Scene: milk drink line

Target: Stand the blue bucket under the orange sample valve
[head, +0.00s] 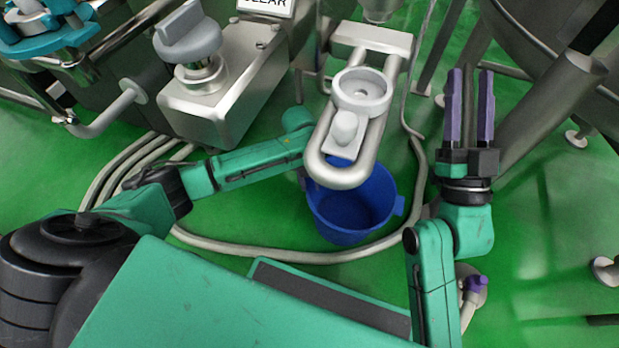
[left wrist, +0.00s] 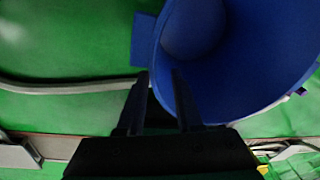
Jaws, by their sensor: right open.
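The blue bucket (head: 345,212) is in the middle of the head view, below and partly behind a looped steel pipe. I cannot tell whether it touches the floor. My left arm reaches in from the left; its gripper is hidden behind the pipe there. In the left wrist view, my left gripper (left wrist: 160,80) has its two dark fingertips at the edge of the bucket (left wrist: 240,60), apart in the picture; whether they grip it is unclear. My right gripper (head: 470,105) is open and empty, pointing up, right of the bucket. No orange sample valve can be made out.
The looped steel pipe (head: 345,172) overhangs the bucket. Pale hoses (head: 270,255) curve over the green floor around it. A steel box (head: 225,105) with a grey knob stands at left. Tank legs are at right. A purple-handled fitting (head: 474,285) is at lower right.

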